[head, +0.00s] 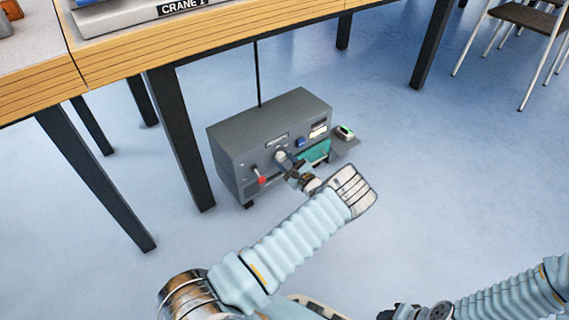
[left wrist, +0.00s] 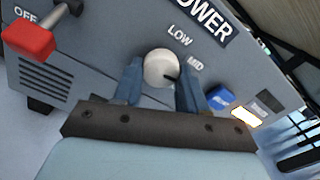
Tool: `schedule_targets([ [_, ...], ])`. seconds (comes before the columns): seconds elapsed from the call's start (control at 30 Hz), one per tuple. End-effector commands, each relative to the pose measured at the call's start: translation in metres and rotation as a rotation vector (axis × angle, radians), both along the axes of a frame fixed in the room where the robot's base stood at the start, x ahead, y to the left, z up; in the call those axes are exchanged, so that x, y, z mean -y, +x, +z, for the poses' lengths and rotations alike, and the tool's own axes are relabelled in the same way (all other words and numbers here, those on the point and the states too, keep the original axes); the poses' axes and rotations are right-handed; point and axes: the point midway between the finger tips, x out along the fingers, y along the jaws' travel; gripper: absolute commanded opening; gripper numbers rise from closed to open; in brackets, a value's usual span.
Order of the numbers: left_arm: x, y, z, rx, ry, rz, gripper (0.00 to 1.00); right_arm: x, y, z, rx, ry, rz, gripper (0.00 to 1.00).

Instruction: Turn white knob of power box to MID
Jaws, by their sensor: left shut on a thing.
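The grey power box (head: 237,172) stands on the floor under the table, and its front panel (left wrist: 100,48) fills much of the left wrist view. The white knob (left wrist: 159,68) sits on that panel, with LOW and MID printed above and to its right. A dark mark on the knob points right, a little below the MID label. My left gripper (left wrist: 161,84) is shut on the white knob, one finger on each side. In the head view the left gripper (head: 290,167) partly covers the knob (head: 281,156). My right gripper (head: 395,313) shows only in part at the bottom edge.
A red-handled lever (left wrist: 30,40) by OFF is left of the knob. A blue button (left wrist: 220,98) is on its right. A teal part (head: 316,152) is at the box's right front, with a small green item (head: 345,132) beside the box. A table leg (head: 180,140) stands close left.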

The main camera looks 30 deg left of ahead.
Motion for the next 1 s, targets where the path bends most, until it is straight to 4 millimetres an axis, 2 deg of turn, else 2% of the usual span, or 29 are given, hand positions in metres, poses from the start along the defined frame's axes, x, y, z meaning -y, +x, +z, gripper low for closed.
schedule_targets([
  [0.2,0.0010,0.0000,-0.0014,0.152,-0.064,0.000,0.11,0.0001,0.0003,-0.0070,0.002,0.000,-0.001,0.43],
  [0.5,0.0008,0.0005,-0.0002,0.288,-0.120,0.001,0.11,0.0002,0.0005,-0.0108,0.002,0.000,-0.002,0.43],
  [1.0,0.0009,0.0002,0.0002,0.332,-0.138,0.002,0.11,0.0002,0.0005,-0.0117,0.003,0.000,-0.001,0.43],
])
